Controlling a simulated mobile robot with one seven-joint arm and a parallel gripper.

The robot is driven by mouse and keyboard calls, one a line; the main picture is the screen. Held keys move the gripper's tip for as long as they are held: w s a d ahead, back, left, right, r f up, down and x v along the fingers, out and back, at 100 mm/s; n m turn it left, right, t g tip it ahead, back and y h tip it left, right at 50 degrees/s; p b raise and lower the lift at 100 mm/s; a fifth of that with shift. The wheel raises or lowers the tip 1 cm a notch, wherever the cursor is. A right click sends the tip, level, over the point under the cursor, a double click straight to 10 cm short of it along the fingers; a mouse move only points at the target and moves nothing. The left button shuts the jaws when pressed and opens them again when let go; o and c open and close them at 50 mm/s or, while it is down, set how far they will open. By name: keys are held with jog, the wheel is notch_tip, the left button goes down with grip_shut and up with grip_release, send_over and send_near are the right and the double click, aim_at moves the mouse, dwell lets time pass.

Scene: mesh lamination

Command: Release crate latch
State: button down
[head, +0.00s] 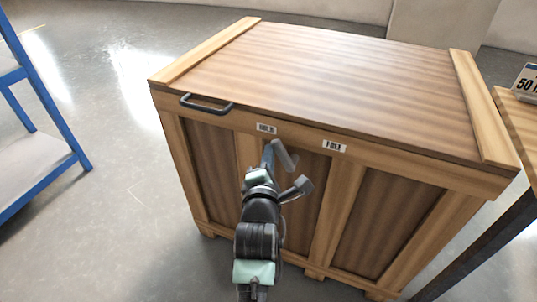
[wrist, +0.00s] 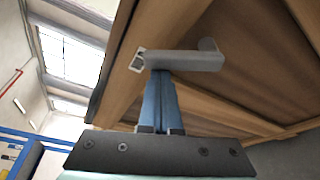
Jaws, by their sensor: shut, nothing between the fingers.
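The wooden crate (head: 330,75) stands in front of me with its lid lying flat on top. In the wrist view the grey lever (wrist: 190,61) lies across the view. My gripper (head: 268,150) is at the lever's left side in the head view. Its blue fingers are shut together and empty; in the wrist view the fingertips (wrist: 164,76) reach up to the lever's underside. I cannot tell whether they touch it.
A dark handle (head: 207,104) sits at the lid's front left edge. Floor left of the crate is clear.

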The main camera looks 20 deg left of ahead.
aim_at(295, 159)
jog(key=shift+d+r, duration=0.1)
jog(key=shift+d, duration=0.1)
jog(key=shift+d+r+m+t, duration=0.2)
jog(key=shift+d+m+t, duration=0.15)
jog(key=shift+m, duration=0.55)
jog(key=shift+d+r+m+t+y+b, duration=0.1)
jog(key=shift+d+m+t+y+b, duration=0.2)
jog(key=shift+d+m+b, duration=0.6)
jog(key=d+m+b, duration=0.1)
jog(key=m+b, duration=0.1)
jog(key=d+m+t+b, duration=0.1)
jog(key=m+b, duration=0.1)
jog(key=d+m+t+b, duration=0.1)
jog(key=m+b, duration=0.1)
jog(key=shift+s+r, duration=0.1)
jog(key=shift+r, duration=0.15)
